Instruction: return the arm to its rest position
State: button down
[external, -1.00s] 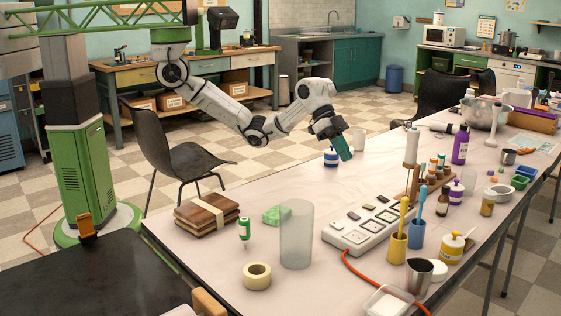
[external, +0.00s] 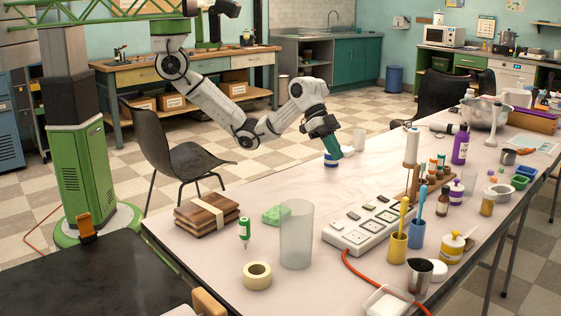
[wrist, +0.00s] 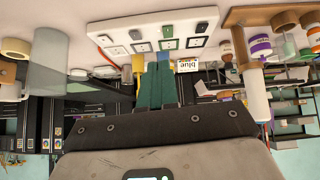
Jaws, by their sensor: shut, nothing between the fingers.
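My gripper (external: 333,149) hangs from my bent arm above the far left part of the white table (external: 215,275), pointing down and slightly right. Its green fingers (wrist: 157,85) lie together in the wrist view, shut with nothing between them. My arm reaches from the green column, passing above the floor beyond the black chair.
A black chair (external: 182,160) stands below my arm. A panel of square tiles (external: 362,228), a clear cylinder (external: 296,235), wooden boards (external: 207,212) and a wooden rack (external: 411,185) occupy the table. A white cup (external: 359,139) stands near the gripper.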

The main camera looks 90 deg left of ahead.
jog(key=s+a+n+g+y+p, duration=0.1)
jog(key=s+a+n+y+p, duration=0.1)
jog(key=s+a+p, duration=0.3)
jog(key=s+a+n+g+y+p, duration=0.1)
jog(key=s+a+n+g+p, duration=0.1)
jog(key=s+a+p, duration=0.4)
jog(key=s+a+n+g+y+p, duration=0.1)
jog(key=s+a+p, duration=0.4)
jog(key=s+p, duration=0.9)
jog(key=s+n+y, duration=0.1)
jog(key=s+n, duration=0.1)
jog(key=s, duration=0.7)
jog(key=shift+a+n+g+y, duration=0.3)
jog(key=shift+a, duration=0.1)
jog(key=shift+r, duration=0.1)
dwell(0.4)
